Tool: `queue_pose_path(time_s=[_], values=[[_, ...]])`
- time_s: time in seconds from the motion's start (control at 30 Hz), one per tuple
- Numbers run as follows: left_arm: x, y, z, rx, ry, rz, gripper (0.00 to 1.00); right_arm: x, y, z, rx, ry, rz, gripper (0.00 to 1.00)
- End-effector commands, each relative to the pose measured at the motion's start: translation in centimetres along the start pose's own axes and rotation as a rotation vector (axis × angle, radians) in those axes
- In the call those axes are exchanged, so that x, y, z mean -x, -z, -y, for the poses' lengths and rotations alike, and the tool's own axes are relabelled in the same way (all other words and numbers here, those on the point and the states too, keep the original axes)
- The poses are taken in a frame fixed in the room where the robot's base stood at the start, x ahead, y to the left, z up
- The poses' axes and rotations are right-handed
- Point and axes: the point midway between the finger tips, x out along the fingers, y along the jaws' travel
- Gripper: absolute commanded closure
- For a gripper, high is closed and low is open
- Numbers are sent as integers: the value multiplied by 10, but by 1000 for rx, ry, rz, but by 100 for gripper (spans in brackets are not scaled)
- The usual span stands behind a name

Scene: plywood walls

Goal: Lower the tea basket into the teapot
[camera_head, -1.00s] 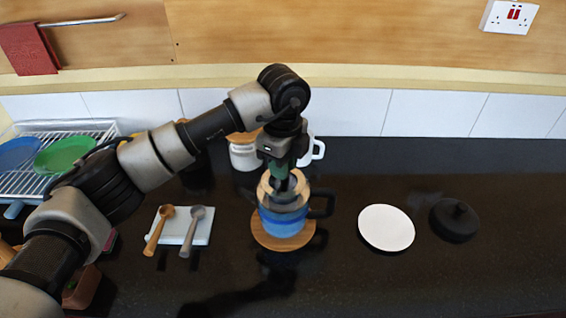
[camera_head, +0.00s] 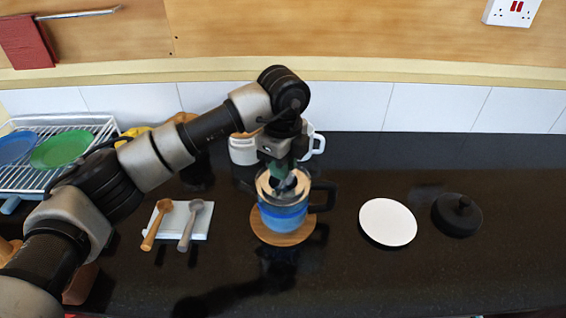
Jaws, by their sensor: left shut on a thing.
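The teapot (camera_head: 284,214) is blue with a pale rim and a black handle on its right. It stands upright on a round wooden trivet (camera_head: 269,236). My left gripper (camera_head: 281,174) is directly above its mouth, pointing down and shut on the tea basket (camera_head: 286,188). The grey basket shows inside the teapot's rim, at least partly in the mouth. Its lower part is hidden by the teapot, and I cannot tell how deep it sits. My right gripper is not in view.
A white plate (camera_head: 388,222) and a black lid (camera_head: 457,215) lie to the right. Two spoons (camera_head: 157,226) (camera_head: 189,228) rest on a white tray at left. White vessels (camera_head: 243,150) stand behind my gripper. A dish rack (camera_head: 98,133) is far left. The front right counter is clear.

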Motion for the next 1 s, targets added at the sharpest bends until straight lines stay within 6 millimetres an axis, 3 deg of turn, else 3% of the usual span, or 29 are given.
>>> queue_pose_path(time_s=[0.83, 0.87, 1.0], values=[[-6, 0, 0, 0, 0, 0, 100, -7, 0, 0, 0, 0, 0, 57], [-6, 0, 0, 0, 0, 0, 76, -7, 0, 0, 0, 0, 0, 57], [-6, 0, 0, 0, 0, 0, 54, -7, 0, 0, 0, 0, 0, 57]])
